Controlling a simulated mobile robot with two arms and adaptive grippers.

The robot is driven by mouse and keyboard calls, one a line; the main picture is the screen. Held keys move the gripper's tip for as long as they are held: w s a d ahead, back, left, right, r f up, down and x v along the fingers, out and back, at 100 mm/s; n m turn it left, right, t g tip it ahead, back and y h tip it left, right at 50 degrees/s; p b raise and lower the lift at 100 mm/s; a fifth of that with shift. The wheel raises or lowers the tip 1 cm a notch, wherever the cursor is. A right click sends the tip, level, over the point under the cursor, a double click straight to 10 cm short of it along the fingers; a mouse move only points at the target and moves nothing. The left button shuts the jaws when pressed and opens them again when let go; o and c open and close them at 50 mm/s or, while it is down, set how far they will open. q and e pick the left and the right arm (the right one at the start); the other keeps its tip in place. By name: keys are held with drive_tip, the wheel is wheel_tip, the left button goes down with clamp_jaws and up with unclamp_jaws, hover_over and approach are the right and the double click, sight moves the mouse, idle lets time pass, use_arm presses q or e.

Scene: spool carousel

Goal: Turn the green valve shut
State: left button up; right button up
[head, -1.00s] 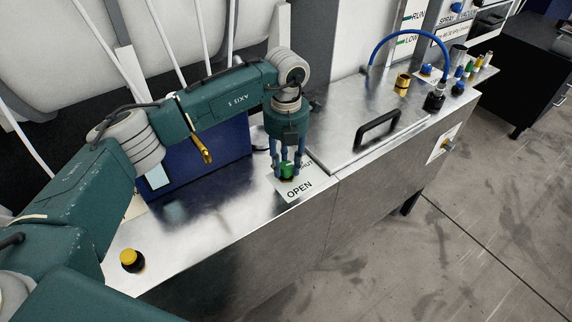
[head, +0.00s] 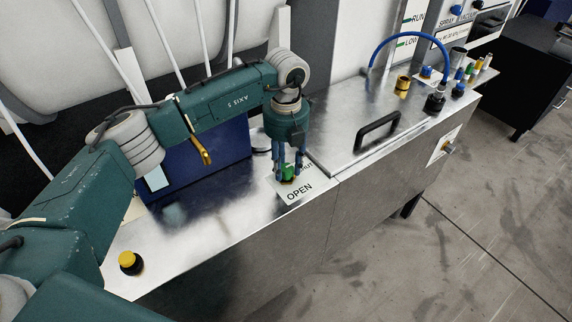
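The green valve (head: 288,172) stands on the metal bench top, on a white label (head: 299,190) that reads OPEN at the front, with the end of SHUT showing behind. My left gripper (head: 288,174) points straight down over the valve. Its blue fingers stand around the green handle, on both sides of it. The fingers partly hide the handle, and I cannot tell whether they press on it. My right gripper does not show.
A dark blue box (head: 200,158) stands behind my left arm. A yellow and black button (head: 130,262) is at the front left of the bench. A lid with a black handle (head: 377,131) lies to the right. Several fittings and a blue hose (head: 408,36) are at the far right.

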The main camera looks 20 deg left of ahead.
sight(286, 167)
use_arm(q)
drive_tip(key=shift+o, duration=1.4)
wheel_tip(286, 167, up, 12)
